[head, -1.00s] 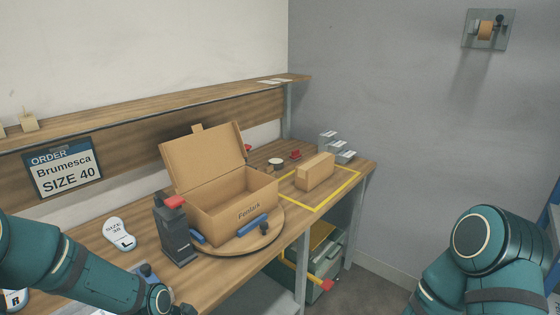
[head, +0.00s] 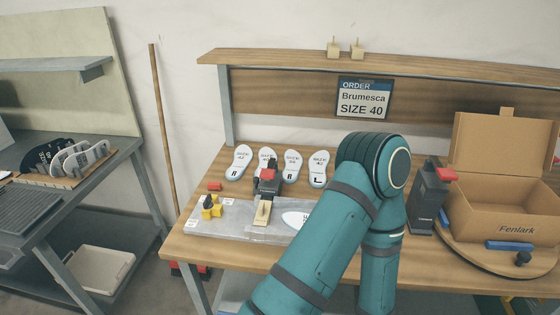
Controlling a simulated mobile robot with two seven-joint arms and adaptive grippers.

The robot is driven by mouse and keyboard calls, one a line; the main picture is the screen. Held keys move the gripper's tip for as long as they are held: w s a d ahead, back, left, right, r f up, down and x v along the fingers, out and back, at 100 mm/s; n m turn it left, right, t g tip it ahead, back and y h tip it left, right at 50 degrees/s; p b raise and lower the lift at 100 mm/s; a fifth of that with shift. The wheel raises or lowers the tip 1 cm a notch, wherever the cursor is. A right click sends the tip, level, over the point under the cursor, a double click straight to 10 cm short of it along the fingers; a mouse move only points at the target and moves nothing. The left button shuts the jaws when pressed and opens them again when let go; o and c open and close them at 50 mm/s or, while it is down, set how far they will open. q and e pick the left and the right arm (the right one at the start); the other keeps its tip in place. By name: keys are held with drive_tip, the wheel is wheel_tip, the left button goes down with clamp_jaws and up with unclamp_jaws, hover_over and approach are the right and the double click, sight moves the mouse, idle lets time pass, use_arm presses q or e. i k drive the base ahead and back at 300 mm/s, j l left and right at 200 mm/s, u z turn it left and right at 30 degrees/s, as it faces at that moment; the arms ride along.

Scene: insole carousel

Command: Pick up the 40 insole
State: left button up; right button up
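Several white insoles lie in a row at the back of the wooden bench: the leftmost (head: 240,162), a second (head: 266,157) partly behind a black device, a third (head: 292,166) and a fourth (head: 319,168) beside my arm. Their printed size numbers are too small to read surely, so I cannot tell which is the 40. The letters on the third and fourth look like R and L. Another white piece, perhaps an insole (head: 296,219), lies on the grey plate, partly hidden by my arm. Neither gripper shows; my teal arm crosses the middle of the view.
An order card (head: 363,98) reads Brumesca SIZE 40. The grey plate (head: 235,222) carries the black red-topped device (head: 268,181) and a yellow part (head: 211,207). An open Fenlark box (head: 500,215) stands on a round board at right. A left-hand bench holds a rack of dark and grey insoles (head: 70,158).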

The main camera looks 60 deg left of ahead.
sight(264, 155)
drive_tip(key=u, duration=2.05)
